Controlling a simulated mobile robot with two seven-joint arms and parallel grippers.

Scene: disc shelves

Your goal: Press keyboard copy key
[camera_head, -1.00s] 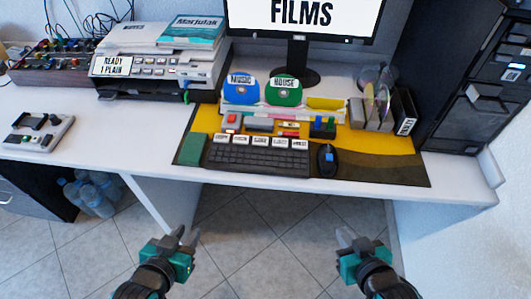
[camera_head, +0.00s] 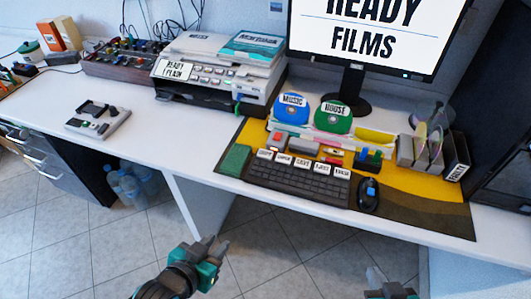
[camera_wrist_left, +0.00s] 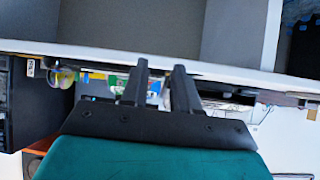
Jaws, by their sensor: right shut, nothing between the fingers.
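A dark keyboard (camera_head: 300,183) lies on the yellow and dark desk mat. A row of white-labelled keys stands along its back edge; the lettering is small, and I cannot tell for sure which one is the copy key. My left gripper (camera_head: 216,243) is in front of the desk, over the floor, below and left of the keyboard and touching nothing. Its two fingers show apart and empty in the left wrist view (camera_wrist_left: 161,66). My right gripper (camera_head: 376,272) is shut and empty at the bottom edge of the head view, partly cut off.
A monitor (camera_head: 375,35) reading "READY FILMS" stands behind the keyboard. Disc holders stand behind. A printer (camera_head: 215,80) is further left. The desk's front edge lies between grippers and keyboard.

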